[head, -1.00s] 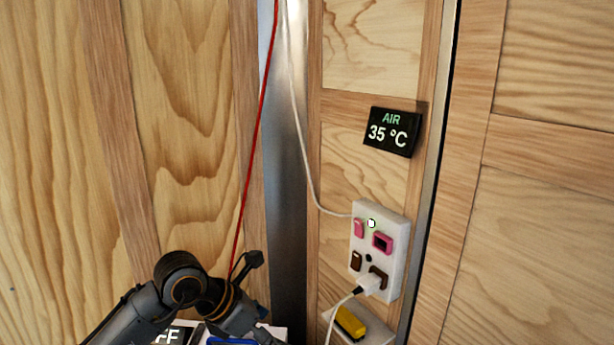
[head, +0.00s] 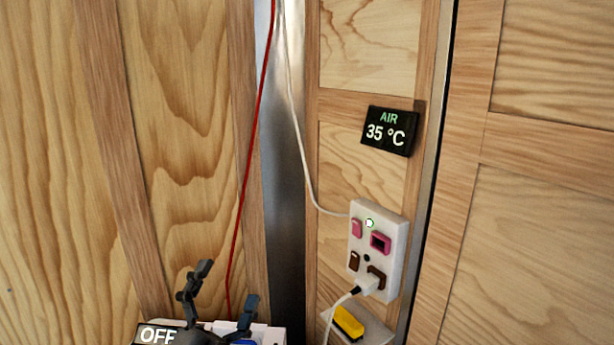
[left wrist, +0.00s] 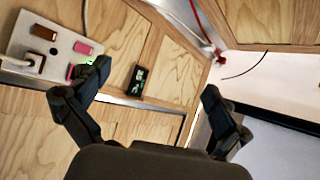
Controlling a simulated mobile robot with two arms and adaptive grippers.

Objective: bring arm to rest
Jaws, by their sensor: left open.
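My left gripper (head: 222,298) shows at the bottom of the head view, left of centre, with its dark fingers pointing up. Its fingers are apart and nothing is between them. In the left wrist view the left gripper (left wrist: 150,105) is also spread open and empty, with the wooden wall beyond. The rest of the left arm is below the head view's edge. My right gripper is in neither view.
A white socket panel (head: 396,240) with a plugged-in white cable is on the wall. A black "AIR 35 °C" display (head: 390,131) hangs above it. A yellow item (head: 348,322) sits below. An "OFF" display (head: 157,335) and a red cord (head: 246,170) are near the gripper.

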